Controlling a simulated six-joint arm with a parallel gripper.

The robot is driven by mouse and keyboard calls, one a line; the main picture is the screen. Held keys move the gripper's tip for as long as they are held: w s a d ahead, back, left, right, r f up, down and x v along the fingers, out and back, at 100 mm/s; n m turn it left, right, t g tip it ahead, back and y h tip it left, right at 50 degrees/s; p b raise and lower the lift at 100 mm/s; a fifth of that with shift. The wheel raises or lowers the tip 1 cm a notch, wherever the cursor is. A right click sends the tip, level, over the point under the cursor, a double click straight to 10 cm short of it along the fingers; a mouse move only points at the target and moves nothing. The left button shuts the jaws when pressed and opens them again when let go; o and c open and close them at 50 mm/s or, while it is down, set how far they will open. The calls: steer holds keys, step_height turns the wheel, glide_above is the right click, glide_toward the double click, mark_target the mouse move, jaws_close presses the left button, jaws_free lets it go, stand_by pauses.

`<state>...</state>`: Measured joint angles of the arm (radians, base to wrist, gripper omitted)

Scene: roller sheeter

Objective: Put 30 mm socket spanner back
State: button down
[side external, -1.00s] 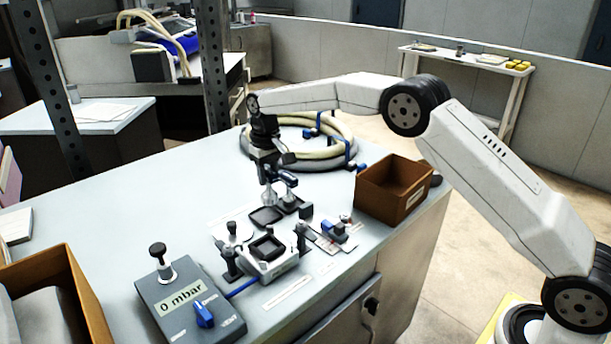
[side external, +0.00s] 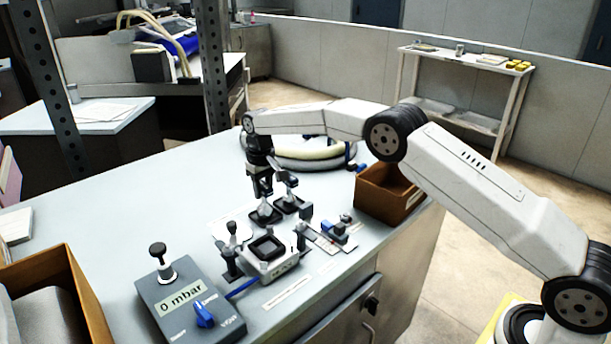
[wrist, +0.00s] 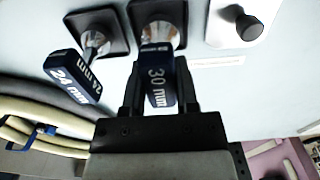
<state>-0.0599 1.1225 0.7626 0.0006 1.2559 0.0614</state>
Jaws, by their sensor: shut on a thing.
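The 30 mm socket spanner has a dark blue handle (wrist: 160,90) with white "30 mm" lettering, facing the wrist camera. My gripper (side external: 263,188) is shut on this handle, one finger on each side of it in the wrist view (wrist: 160,100). The spanner points down at a dark square holder (side external: 265,217), also at the top of the wrist view (wrist: 170,12). Its lower end is over or in that holder; I cannot tell if it is fully seated. The 24 mm spanner (wrist: 72,76) stands tilted in the neighbouring square holder (wrist: 122,42).
A brown open box (side external: 385,200) stands right of the holders. A clamp fixture (side external: 270,262) and a grey box reading 0 mbar (side external: 180,310) are in front. Coiled hoses (side external: 320,160) lie behind. A black-knobbed round part (wrist: 248,24) is beside the 30 mm holder.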

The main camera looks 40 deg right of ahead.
steer(key=shift+f, duration=0.35)
steer(key=shift+f, duration=0.15)
steer(key=shift+c, duration=1.8)
jaws_free()
step_height(320, 180, up, 12)
steer(key=shift+s, duration=0.1)
steer(key=shift+s+d, duration=0.35)
steer(key=shift+s, duration=0.55)
steer(key=s+d+f+t, duration=0.1)
steer(key=s+f, duration=0.2)
steer(key=s, duration=0.8)
steer(key=s+d+f, duration=0.1)
steer(key=s+f, duration=0.2)
steer(key=s, duration=0.8)
steer(key=s+d+f+t, duration=0.1)
steer(key=s+f, duration=0.2)
steer(key=s, duration=0.8)
steer(key=shift+f+t, duration=0.15)
steer(key=shift+t, duration=0.15)
